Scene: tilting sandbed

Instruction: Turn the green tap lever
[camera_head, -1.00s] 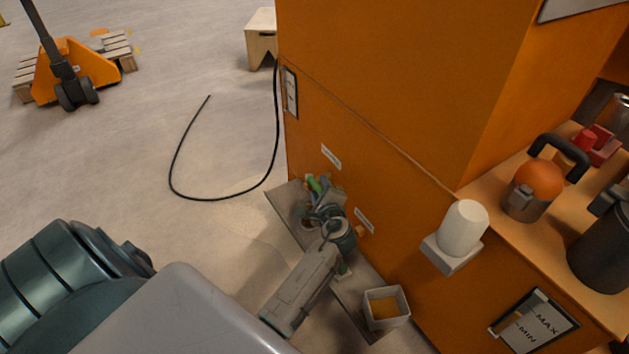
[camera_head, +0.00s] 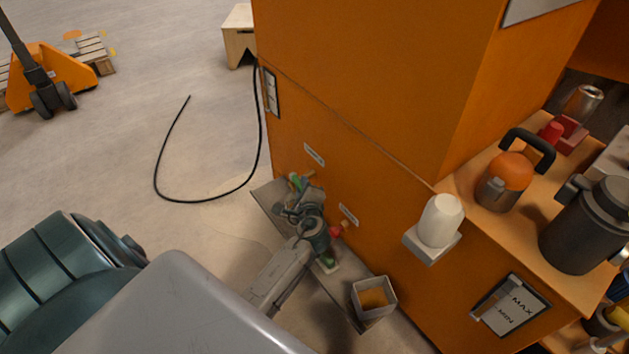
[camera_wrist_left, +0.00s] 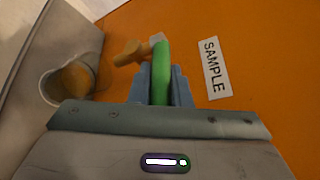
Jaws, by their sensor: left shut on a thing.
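The green tap lever (camera_wrist_left: 161,72) stands between the two blue-grey fingers of my left gripper (camera_wrist_left: 160,84) in the left wrist view. The gripper is shut on it. The lever meets a brass-coloured tap body (camera_wrist_left: 132,53) on the orange wall. In the head view, a small bit of the green lever (camera_head: 295,182) shows at my left gripper (camera_head: 299,190), low on the orange cabinet. The gripper and wrist hide most of the tap there. My right gripper is not in view.
A white label reading SAMPLE (camera_wrist_left: 215,68) is beside the tap. A round cup with brown contents (camera_wrist_left: 48,88) stands on the grey ledge. A square white container (camera_head: 371,298) sits at the ledge's near end. A black hose (camera_head: 205,200) lies on the floor.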

